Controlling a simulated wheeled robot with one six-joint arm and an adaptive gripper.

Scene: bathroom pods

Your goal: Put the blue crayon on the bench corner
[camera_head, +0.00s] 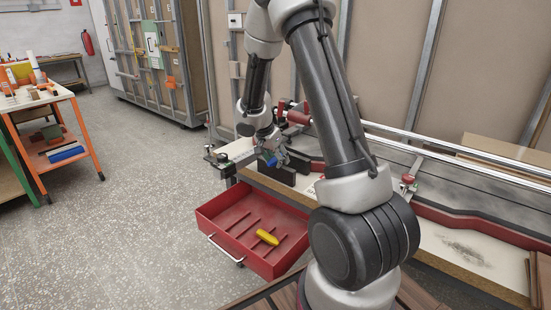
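My gripper (277,158) points down at the near left end of the bench (262,184), close to its corner. A small blue thing (270,161), likely the blue crayon, shows at the fingertips. It is too small to tell whether the fingers are shut on it or whether it touches the bench. The bench corner (238,150) has a pale top and dark metal fittings beside the gripper. My arm hides part of the bench behind it.
A red drawer (226,211) stands open below the bench, with a yellow thing (267,237) inside. A red-and-grey machine with rails (450,147) runs along the bench to the right. An orange-legged table (62,95) stands at left. The floor between is clear.

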